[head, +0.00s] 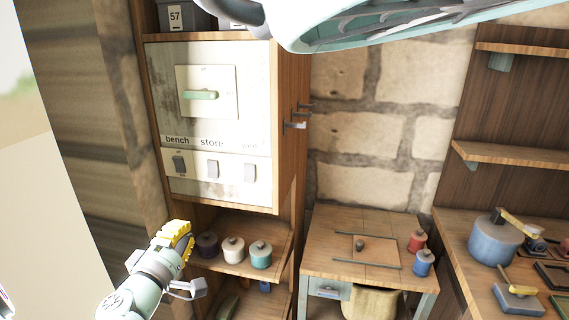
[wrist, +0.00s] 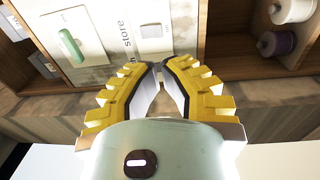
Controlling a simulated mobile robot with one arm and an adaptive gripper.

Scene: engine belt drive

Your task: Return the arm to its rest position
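My gripper (head: 181,238) shows in the head view at the lower left, in front of the cabinet's open lower shelves and left of several lidded pots. Its yellow ridged fingers also fill the middle of the wrist view (wrist: 158,66). Their tips come together with nothing held between them. My pale green arm reaches up to it from the bottom edge of the head view. The fingers look apart from the cabinet, though the exact distance is hard to tell. No rest position is marked in either view.
The cabinet panel (head: 255,110) has a green handle (head: 200,95) and several switches. Dark (head: 207,246), white (head: 233,251) and teal (head: 261,255) pots stand on the shelf. A small table (head: 320,250) and a workbench (head: 460,250) with a blue pot (head: 492,243) are to the right.

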